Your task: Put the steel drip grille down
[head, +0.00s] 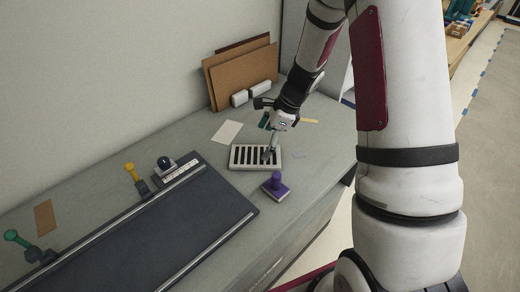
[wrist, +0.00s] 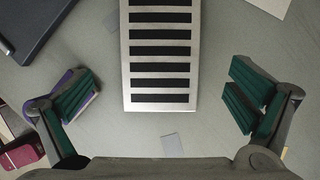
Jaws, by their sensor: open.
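The steel drip grille (head: 256,157) is a pale slotted rectangle lying flat on the grey counter. My gripper (head: 268,154) is over the grille's right part in the head view. In the wrist view my gripper (wrist: 160,98) has its green-padded fingers spread wide, with visible gaps to both sides of the grille. Nothing is held. The grille's far end is cut off in the wrist view.
A white card (head: 227,131), white blocks (head: 253,92) and brown boards (head: 240,75) are behind.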

